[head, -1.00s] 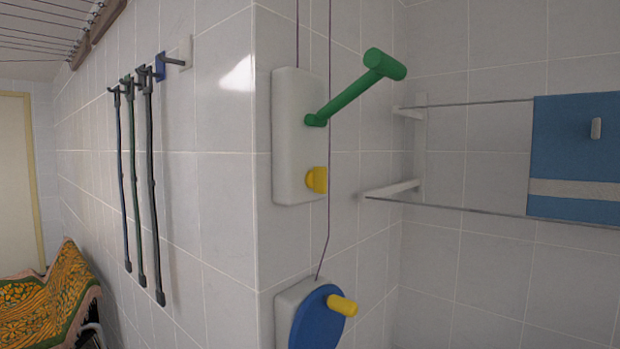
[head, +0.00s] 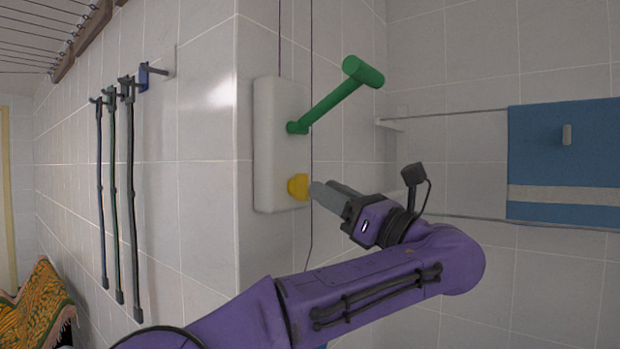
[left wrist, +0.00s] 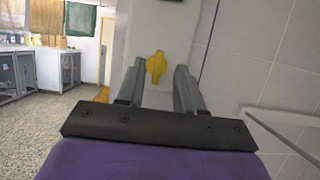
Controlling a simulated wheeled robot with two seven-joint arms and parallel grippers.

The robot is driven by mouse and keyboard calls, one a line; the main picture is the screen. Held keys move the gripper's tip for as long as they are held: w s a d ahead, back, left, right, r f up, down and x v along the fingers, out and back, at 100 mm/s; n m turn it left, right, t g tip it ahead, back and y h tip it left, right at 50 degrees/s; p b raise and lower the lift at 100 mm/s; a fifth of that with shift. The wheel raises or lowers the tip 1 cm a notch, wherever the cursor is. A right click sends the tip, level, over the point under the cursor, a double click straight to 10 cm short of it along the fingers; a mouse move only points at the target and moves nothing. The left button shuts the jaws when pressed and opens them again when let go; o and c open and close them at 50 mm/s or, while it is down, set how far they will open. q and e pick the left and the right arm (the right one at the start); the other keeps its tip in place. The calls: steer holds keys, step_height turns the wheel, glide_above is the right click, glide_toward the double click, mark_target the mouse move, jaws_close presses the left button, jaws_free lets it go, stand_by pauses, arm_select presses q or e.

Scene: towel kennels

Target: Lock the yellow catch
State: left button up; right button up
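The yellow catch (head: 298,186) sits low on a white wall-mounted box (head: 270,150). A green crank handle (head: 335,98) sticks out of the same box above it. My left gripper (head: 318,191) is just to the right of the catch in the head view, pointing at it. In the left wrist view the catch (left wrist: 155,67) lies ahead between the two spread fingers (left wrist: 158,90), which are open. I cannot tell whether they touch it. The right gripper is not in view.
A thin cord runs down beside the box. Several dark straps (head: 131,180) hang on the wall at left. A blue towel (head: 565,150) hangs on a rail at right. A patterned cloth (head: 40,300) lies at lower left.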

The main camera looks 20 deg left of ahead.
mark_target(308, 181)
arm_select(q)
steer(key=p+x, duration=0.1)
steer(key=x, duration=0.4)
steer(key=shift+a+r, duration=0.1)
jaws_close()
